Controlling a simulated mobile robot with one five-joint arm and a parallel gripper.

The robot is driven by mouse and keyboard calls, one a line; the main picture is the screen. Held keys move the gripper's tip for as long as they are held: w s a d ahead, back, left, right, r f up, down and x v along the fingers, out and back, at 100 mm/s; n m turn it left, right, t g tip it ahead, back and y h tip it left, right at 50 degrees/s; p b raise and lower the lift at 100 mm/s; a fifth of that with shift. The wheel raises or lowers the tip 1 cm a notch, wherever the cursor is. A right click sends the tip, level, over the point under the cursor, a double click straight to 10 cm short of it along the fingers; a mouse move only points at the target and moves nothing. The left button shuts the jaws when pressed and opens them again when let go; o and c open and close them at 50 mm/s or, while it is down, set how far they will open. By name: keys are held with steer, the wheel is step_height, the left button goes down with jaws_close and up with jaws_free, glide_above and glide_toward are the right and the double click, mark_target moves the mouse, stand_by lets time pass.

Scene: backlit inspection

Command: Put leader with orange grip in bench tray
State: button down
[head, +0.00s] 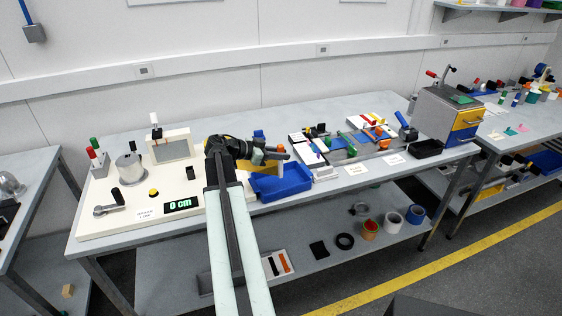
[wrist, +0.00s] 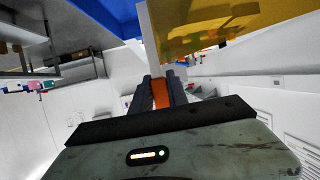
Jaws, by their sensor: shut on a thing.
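My gripper (head: 279,152) is above the blue tray on the bench, its jaws pointing right. In the wrist view my gripper (wrist: 161,93) is shut on an orange grip (wrist: 160,92), taken as that of the leader. A pale strip (wrist: 152,38) shows beyond the jaws; I cannot tell whether it belongs to the leader. The open blue tray (head: 287,187) sits at the bench's front edge, below the gripper. A black tray (head: 425,149) lies farther right. I cannot tell which one is called the bench tray.
A cream inspection station (head: 130,215) with a "0 cm" display (head: 181,205) is left of my arm. A yellow bin (head: 242,167) is partly hidden behind the arm. Small coloured parts crowd the bench to the right, before a grey drawer cabinet (head: 440,115).

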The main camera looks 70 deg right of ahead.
mark_target(279, 162)
step_height(279, 162, down, 4)
steer(key=b, duration=0.3)
steer(key=shift+r, duration=0.2)
steer(key=shift+f, duration=0.1)
steer(key=c, duration=1.7)
jaws_free()
steer(key=shift+f+b, duration=0.1)
steer(key=shift+b, duration=0.2)
steer(key=o, duration=0.4)
